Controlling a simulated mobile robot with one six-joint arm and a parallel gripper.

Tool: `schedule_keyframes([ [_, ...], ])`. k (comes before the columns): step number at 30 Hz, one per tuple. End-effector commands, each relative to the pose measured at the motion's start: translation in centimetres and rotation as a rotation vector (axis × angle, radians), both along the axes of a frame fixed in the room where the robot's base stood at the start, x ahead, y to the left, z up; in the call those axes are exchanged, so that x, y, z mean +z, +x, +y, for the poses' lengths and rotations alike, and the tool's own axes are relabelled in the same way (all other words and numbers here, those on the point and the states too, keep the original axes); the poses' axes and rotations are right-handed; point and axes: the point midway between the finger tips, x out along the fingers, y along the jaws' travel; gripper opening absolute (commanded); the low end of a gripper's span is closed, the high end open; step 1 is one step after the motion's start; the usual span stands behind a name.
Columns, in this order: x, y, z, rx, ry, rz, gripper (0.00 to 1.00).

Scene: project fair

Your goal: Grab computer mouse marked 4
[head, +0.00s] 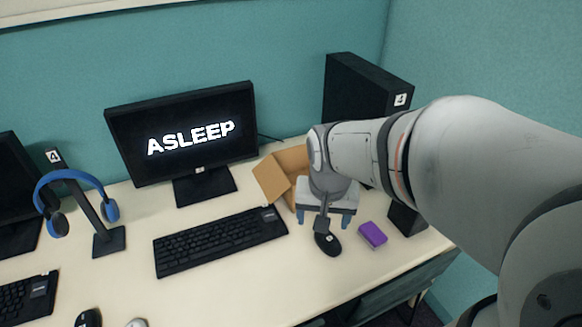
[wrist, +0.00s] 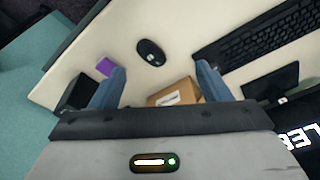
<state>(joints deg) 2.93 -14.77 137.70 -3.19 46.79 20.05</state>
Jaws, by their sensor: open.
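A black computer mouse (head: 328,242) lies on the desk, right of the nearest keyboard. It bears a small pale mark that is too small to read for certain. My gripper (head: 323,219) is open and empty above the desk, just behind this mouse in the head view. In the wrist view the mouse (wrist: 151,52) lies beyond the fingertips, between the lines of the two blue fingers of my gripper (wrist: 160,72), and apart from them. Another black mouse (head: 88,318) and a pale mouse (head: 137,323) are cut off at the bottom left of the head view.
A purple box (head: 372,235) lies close to the right of the mouse. An open cardboard box (head: 272,180) stands behind my gripper. A black keyboard (head: 220,241) is to the left, below a monitor (head: 183,140) reading "ASLEEP". A headphone stand (head: 108,241) marked 4 stands farther left.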

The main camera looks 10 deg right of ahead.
Motion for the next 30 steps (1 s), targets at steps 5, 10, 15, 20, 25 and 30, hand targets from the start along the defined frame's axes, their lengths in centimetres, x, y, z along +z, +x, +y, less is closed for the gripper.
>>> schedule_keyframes([
  [5, -6.4, 5.0, -2.4, -0.308, 0.015, 0.038, 0.85],
  [10, -11.9, 8.6, -4.5, -0.571, 0.025, 0.053, 0.99],
  [15, -15.8, 10.7, -5.9, -0.743, 0.030, 0.059, 1.00],
  [20, -17.5, 11.4, -6.4, -0.813, 0.032, 0.059, 1.00],
  [25, -19.3, 11.6, -6.7, -0.821, 0.031, 0.061, 1.00],
  [30, -21.3, 11.7, -6.8, -0.821, 0.032, 0.061, 1.00],
])
